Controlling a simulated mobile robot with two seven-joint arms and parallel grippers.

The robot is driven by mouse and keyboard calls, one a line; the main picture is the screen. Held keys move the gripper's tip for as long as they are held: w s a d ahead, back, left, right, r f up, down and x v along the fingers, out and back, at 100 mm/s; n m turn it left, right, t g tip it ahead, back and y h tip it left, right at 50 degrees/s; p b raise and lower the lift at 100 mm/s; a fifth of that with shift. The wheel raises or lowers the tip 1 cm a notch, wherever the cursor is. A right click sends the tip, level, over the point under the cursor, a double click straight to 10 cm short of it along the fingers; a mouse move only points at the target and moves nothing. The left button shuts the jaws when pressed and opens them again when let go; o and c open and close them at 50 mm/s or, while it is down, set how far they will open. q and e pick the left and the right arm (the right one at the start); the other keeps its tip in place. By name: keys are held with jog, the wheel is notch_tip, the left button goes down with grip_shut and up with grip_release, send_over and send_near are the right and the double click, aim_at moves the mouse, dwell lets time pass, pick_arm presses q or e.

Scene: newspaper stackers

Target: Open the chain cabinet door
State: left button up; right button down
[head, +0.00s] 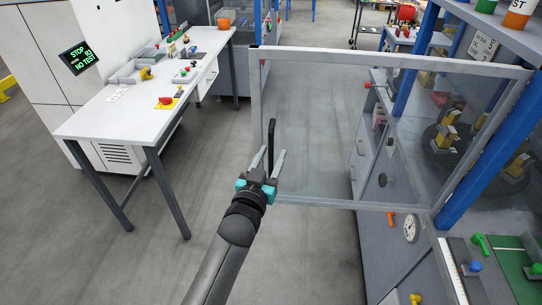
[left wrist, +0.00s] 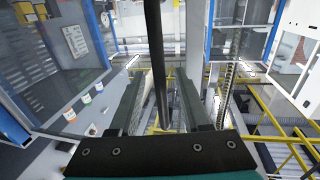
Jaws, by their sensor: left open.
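The chain cabinet door (head: 330,197) is a clear panel in a grey metal frame. In the head view its right edge is at a blue post, and the panel stands out from the cabinet across the aisle. A black bar handle (head: 271,132) is near its free left edge. My left gripper (head: 271,153) is open, with one finger on each side of the handle's lower part. In the left wrist view the handle (left wrist: 156,45) runs between the open fingers (left wrist: 159,78); I cannot tell whether either finger touches it. My right gripper is not in view.
A white workbench (head: 95,122) with small parts stands at left. The cabinet's blue post (head: 480,155) and a dark wheel with yellow blocks (head: 447,138) are at right. A bench with a green mat (head: 512,268) is at lower right. The grey floor (head: 215,160) between is clear.

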pick_arm(q)
jog(key=v, duration=1.5)
jog(key=shift+b, duration=0.4)
jog(key=shift+s+a, duration=0.1)
jog(key=s+a+f+g+y+b, duration=0.1)
jog(key=s+f+g+b, duration=0.2)
jog(key=f, duration=1)
jog(key=s+a+f+g+y+b, duration=0.1)
jog(key=s+a+f+g+b, duration=0.15)
jog(key=f, duration=0.95)
jog(key=s+a+f+g+y+b, duration=0.1)
jog(key=s+f+g+b, duration=0.15)
jog(key=f, duration=1.05)
jog(key=s+a+f+g+y+b, duration=0.1)
jog(key=s+a+f+g+b, duration=0.3)
jog(key=s+f, duration=0.8)
jog(key=s+a+f+g+y+b, duration=0.1)
jog(key=s+a+f+g+b, duration=0.3)
jog(key=s+f, duration=0.9)
jog(key=shift+s+a+f+n+b, duration=0.3)
jog(key=shift+s+a+n+b, duration=0.25)
jog(key=shift+s, duration=0.65)
